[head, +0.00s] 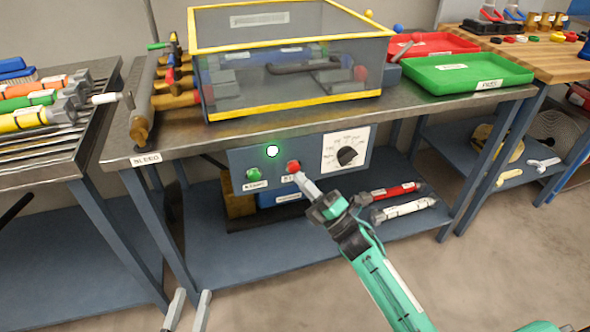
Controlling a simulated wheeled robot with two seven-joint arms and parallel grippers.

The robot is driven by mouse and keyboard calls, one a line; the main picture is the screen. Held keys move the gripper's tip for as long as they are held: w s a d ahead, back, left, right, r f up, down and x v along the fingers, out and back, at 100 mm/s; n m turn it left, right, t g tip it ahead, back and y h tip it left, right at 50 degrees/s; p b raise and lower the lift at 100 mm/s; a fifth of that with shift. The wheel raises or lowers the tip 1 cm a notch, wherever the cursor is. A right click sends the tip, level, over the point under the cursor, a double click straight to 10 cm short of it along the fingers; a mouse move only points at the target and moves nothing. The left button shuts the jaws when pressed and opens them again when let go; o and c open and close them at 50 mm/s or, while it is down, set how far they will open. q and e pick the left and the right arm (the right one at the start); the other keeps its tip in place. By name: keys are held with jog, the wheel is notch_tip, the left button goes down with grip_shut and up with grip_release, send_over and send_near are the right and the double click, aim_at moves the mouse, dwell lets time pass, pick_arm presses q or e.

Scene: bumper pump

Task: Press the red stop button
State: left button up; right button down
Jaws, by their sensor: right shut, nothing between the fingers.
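The red stop button (293,167) is on the blue-grey control panel (240,157) under the front edge of the middle bench. My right gripper (299,178) is shut and empty. Its fingertips are right at the lower edge of the red button and overlap its label. I cannot tell whether they touch the button. My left gripper (188,296) shows only its two grey fingers at the bottom edge. They are apart, with nothing visible between them.
A yellow-framed clear box (290,62) and a green tray (467,74) stand on the bench (420,106). Red and white cylinders lie on the lower shelf.

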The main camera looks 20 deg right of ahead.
dwell(0.3)
jog(key=shift+w, duration=0.4)
jog(key=shift+w+b, duration=0.3)
jog(key=shift+w, duration=0.2)
dwell(0.6)
jog(key=shift+s, duration=0.1)
jog(key=shift+s+p, duration=0.3)
jog(key=shift+s, duration=0.5)
jog(key=s+p, duration=0.1)
jog(key=s, duration=0.4)
dwell(0.4)
